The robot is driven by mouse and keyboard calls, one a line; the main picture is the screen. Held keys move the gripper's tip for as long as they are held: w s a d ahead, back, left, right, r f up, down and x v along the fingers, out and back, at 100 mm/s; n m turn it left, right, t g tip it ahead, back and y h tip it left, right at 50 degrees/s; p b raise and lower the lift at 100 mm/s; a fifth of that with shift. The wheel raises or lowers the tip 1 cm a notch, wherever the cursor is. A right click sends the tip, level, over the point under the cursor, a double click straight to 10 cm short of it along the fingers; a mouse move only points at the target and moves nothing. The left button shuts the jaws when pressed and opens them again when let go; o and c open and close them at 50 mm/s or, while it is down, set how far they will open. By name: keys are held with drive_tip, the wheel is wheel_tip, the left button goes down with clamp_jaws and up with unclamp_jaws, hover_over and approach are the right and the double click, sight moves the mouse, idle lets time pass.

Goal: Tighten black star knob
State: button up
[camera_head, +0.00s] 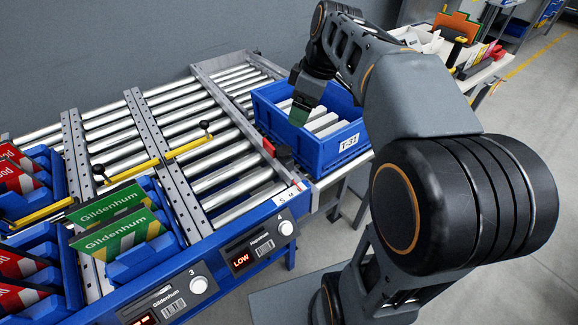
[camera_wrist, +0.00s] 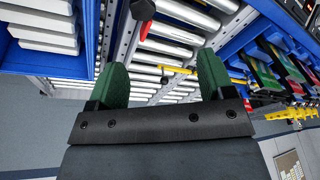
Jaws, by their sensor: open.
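A black knob (camera_head: 282,152) sits by a red piece on the rail at the left side of the blue crate marked T-31. It also shows at the top edge of the wrist view (camera_wrist: 143,9), partly cut off; its star shape is not clear. My gripper (camera_head: 299,112) appears over the crate's left part in the head view, behind the knob, pointing down. In the wrist view its two green fingers (camera_wrist: 160,78) stand wide apart with nothing between them, and the knob lies beyond the fingertips, apart from them.
The blue crate (camera_head: 322,158) holds several white boxes. A roller conveyor (camera_head: 215,160) lies left, crossed by a yellow bar (camera_head: 150,165) with black ball ends. Blue bins with green Gildenhum packs (camera_head: 115,225) stand at the left. A cart with goods (camera_head: 455,50) is behind my arm.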

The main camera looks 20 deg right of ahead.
sight(285, 150)
drive_tip(key=w+d+f+n+g+y+b, duration=0.1)
drive_tip(key=w+d+f+n+y+b, duration=0.15)
drive_tip(key=w+f+n+b, duration=0.3)
drive_tip(key=shift+n+h, duration=0.25)
drive_tip(key=shift+h, duration=0.2)
drive_tip(key=b+x, duration=0.1)
drive_tip(key=x, duration=0.3)
drive_tip(key=b+x, duration=0.1)
drive_tip(key=x, duration=0.3)
drive_tip(key=b+x, duration=0.1)
drive_tip(key=x, duration=0.3)
drive_tip(key=shift+s+a, duration=0.15)
drive_tip(key=shift+s, duration=0.1)
drive_tip(key=shift+r, duration=0.1)
drive_tip(key=c, duration=0.9)
